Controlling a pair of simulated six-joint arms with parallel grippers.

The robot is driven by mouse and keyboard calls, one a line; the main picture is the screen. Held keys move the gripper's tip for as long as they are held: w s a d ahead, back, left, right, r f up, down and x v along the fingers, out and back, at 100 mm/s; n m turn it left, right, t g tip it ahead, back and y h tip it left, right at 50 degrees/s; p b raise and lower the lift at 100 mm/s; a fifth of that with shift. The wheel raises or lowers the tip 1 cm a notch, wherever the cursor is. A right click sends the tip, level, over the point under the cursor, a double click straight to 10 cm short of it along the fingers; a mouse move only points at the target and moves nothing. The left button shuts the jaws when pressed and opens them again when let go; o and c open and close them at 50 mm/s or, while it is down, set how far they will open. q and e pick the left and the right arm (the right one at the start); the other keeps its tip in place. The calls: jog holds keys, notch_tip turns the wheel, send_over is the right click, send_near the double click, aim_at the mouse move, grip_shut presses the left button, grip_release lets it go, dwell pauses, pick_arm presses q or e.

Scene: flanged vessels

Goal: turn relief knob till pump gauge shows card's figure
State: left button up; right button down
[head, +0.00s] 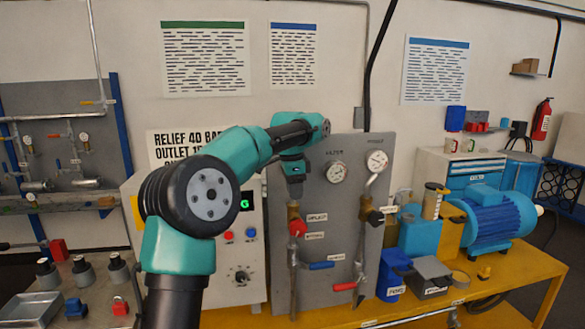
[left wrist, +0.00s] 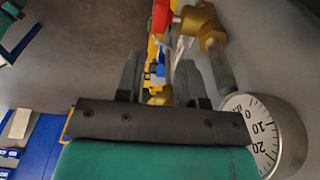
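The card (head: 175,148) on the wall reads "RELIEF 40 BA…" and "OUTLET 1…"; my left arm covers the rest. Two round gauges sit on the grey panel (head: 340,240): a left gauge (head: 337,172) and a right gauge (head: 377,161); their needles are too small to read. A red knob (head: 297,228) is on a brass fitting below the left gauge, and a dark knob (head: 374,217) is below the right one. I cannot read which is relief. My left gripper (head: 293,178) points down above the red knob, apart from it. In the left wrist view its fingers (left wrist: 158,82) are spread and empty, with a gauge (left wrist: 262,130) beside them. My right gripper is out of view.
Blue handle (head: 321,265) and red handle (head: 345,286) project low on the panel. A blue motor (head: 497,215) and blue bin (head: 392,275) crowd the yellow bench (head: 520,268) at right.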

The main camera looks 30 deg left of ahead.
pick_arm(q)
notch_tip(320, 180, up, 7)
jog(key=shift+s+a, duration=0.2)
jog(key=shift+s, duration=0.05)
jog(key=shift+f, duration=0.1)
dwell(0.4)
